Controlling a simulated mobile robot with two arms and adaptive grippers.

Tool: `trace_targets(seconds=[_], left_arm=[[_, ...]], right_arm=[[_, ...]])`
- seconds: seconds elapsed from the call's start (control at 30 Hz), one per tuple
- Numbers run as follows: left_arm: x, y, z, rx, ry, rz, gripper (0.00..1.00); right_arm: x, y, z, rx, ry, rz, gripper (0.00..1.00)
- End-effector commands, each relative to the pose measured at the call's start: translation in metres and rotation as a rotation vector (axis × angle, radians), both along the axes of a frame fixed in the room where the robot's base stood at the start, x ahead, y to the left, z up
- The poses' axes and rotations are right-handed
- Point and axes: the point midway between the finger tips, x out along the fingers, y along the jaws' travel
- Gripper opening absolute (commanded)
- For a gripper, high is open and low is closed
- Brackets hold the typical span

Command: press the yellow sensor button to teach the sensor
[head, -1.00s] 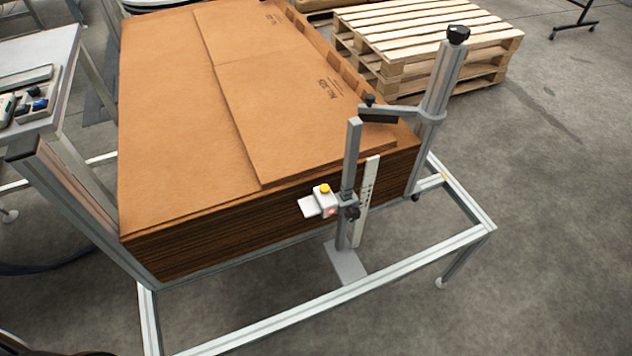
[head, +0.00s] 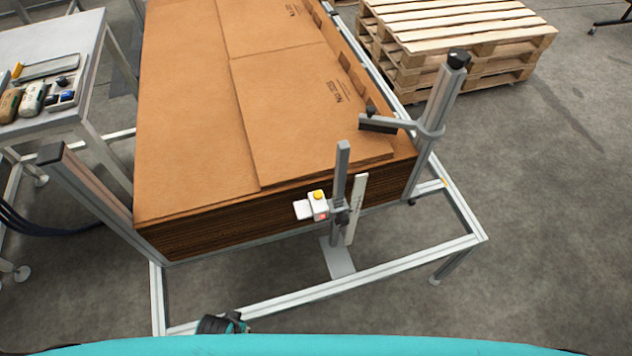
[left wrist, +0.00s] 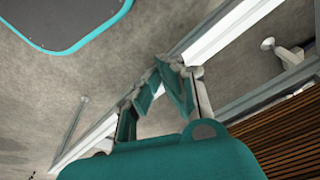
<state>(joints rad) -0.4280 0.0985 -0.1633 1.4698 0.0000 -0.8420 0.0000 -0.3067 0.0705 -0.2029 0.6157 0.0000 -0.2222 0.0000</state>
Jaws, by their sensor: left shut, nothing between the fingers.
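The yellow sensor button (head: 318,195) sits on top of a small white sensor (head: 303,209) with a red light on its front. The sensor is clamped to an upright grey post at the front of the cardboard stack. My left gripper (left wrist: 172,88) is shut and empty in the left wrist view, over the floor and the metal frame. In the head view only a dark and teal part of my left arm (head: 222,323) shows at the bottom edge, well in front of the sensor and lower in the picture. The sensor is not in the left wrist view. My right gripper is not in view.
A tall stack of brown cardboard (head: 200,140) stands behind the sensor inside an aluminium frame (head: 330,290). A white ruler (head: 356,210) and a bracket arm (head: 385,124) are near the sensor post. Pallets (head: 450,35) stand behind. A side table (head: 60,50) holds tools at left.

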Motion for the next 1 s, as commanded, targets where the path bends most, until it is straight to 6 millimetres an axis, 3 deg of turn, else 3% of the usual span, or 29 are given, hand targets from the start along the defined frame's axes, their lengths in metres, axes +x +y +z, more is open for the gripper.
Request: trace_targets(seconds=[0.03, 0.37, 0.6, 0.7, 0.8, 1.0], left_arm=[[0.009, -0.001, 0.034, -0.002, -0.014, 0.002, 0.0], [0.048, -0.012, 0.194, -0.021, -0.076, 0.021, 0.0], [0.084, -0.039, 0.305, -0.093, -0.166, 0.064, 0.0], [0.111, -0.064, 0.337, -0.157, -0.222, 0.099, 0.0], [0.145, -0.096, 0.353, -0.24, -0.273, 0.142, 0.0], [0.217, -0.159, 0.358, -0.404, -0.35, 0.231, 0.0]], right_arm=[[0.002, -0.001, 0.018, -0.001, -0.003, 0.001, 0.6], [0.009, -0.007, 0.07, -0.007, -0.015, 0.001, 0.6], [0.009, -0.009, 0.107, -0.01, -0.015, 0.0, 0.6], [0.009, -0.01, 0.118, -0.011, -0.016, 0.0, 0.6], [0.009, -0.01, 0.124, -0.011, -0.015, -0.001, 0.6], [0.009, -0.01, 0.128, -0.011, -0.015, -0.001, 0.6]])
